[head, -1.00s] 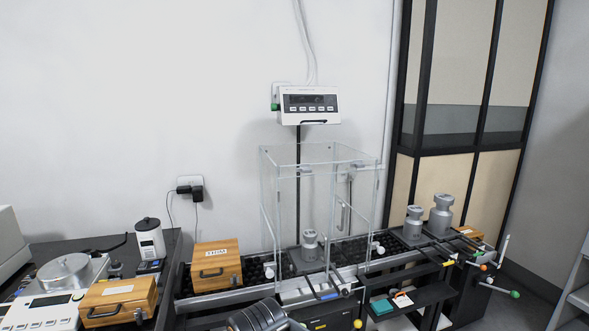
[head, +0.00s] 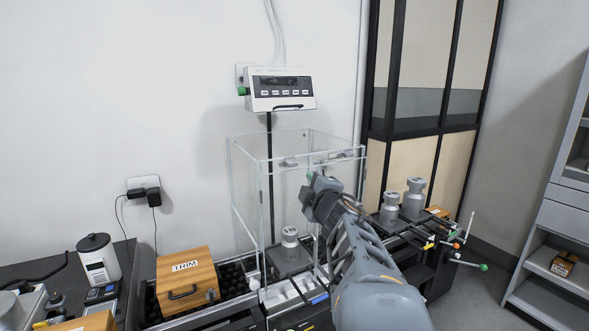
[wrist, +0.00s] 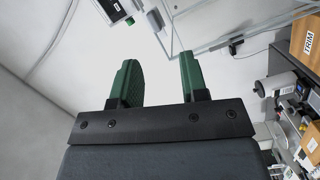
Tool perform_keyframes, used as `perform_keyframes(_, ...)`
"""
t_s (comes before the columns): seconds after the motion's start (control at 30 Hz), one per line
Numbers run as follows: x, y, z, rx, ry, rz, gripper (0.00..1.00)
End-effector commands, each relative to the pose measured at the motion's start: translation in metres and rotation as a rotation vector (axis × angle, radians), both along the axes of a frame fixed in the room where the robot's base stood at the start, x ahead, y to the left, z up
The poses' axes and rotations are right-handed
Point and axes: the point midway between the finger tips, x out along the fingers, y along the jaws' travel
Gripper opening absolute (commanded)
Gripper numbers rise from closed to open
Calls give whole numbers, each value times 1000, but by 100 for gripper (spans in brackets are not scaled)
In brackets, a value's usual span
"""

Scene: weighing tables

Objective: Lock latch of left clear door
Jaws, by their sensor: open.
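The clear enclosure (head: 248,190) stands behind my arm, its left and front panes transparent. Two small grey fittings sit on its top front rail, a left one (head: 289,161) and a right one (head: 347,154); I cannot tell for certain which belongs to the left door's latch. My gripper (head: 316,182) is raised in front of the enclosure's upper part, below the rail; contact cannot be judged. In the wrist view my gripper (wrist: 158,82) has its green fingers apart with nothing between them. The enclosure's clear edges (wrist: 172,38) show beyond the fingers. My arm hides the front pane's lower right.
A white display unit (head: 281,90) is above the enclosure. A grey weight (head: 290,242) stands inside it. A wooden TRIM box (head: 185,278) is at lower left. Two grey weights, one larger (head: 413,199), stand at right. Colored-knob levers (head: 483,267) stick out at far right.

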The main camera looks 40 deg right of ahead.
Motion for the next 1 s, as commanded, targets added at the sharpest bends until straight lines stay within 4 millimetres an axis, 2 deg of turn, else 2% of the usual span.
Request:
perform_keyframes(0.03, -3, -9, 5, -71, 4, 30, 40)
perform_keyframes(0.13, -8, -14, 12, -190, 26, 103, 40)
perform_keyframes(0.27, -11, -17, 14, -273, 52, 166, 40)
perform_keyframes(0.37, -7, -19, 14, -300, 62, 190, 40)
perform_keyframes(0.47, 6, -20, 14, -306, 64, 199, 40)
perform_keyframes(0.8, 71, -28, 14, -304, 63, 199, 40)
perform_keyframes(1.0, 101, -33, 15, -305, 63, 195, 40)
